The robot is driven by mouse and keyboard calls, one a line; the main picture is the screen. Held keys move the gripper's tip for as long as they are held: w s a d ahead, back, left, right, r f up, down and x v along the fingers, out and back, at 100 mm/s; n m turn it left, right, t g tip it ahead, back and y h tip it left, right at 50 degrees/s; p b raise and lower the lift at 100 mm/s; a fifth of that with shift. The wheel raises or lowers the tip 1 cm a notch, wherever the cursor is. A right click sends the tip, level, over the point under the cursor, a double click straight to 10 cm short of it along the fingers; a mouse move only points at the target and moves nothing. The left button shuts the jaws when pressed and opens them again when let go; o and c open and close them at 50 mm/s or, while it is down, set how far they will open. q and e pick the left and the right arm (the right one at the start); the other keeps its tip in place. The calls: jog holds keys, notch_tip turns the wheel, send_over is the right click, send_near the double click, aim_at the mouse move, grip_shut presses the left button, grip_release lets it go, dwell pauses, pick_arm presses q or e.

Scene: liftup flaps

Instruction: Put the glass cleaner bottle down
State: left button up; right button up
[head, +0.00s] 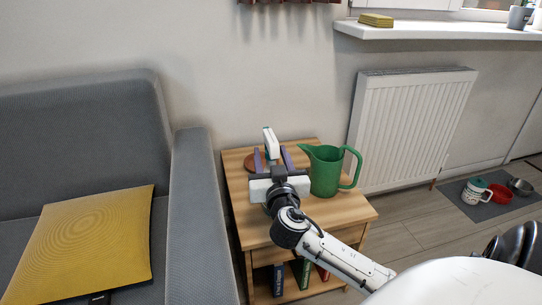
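The glass cleaner bottle (270,143), white with a green strip on its side, is near the back of the small wooden side table (244,218). It leans slightly in the picture. My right gripper (271,151) reaches in from the front, with one purple finger on each side of the bottle. The fingers look apart, with a gap beside the bottle, so the gripper seems open around it. The bottle's lower part is hidden by the gripper, so its contact with the table cannot be seen. My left gripper is out of view.
A green pitcher (326,172) stands just right of my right gripper. A brown round item (250,162) lies by the left finger. The grey sofa's armrest (197,200) borders the table on the left. A radiator (410,125) is behind to the right. Books fill the lower shelf.

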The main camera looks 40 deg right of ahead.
jog(key=shift+s+a+r, duration=0.1)
jog(key=shift+a, duration=0.05)
jog(key=p+v, duration=0.1)
jog(key=v, duration=1)
jog(key=shift+s+a, duration=0.15)
jog(key=shift+s, duration=0.15)
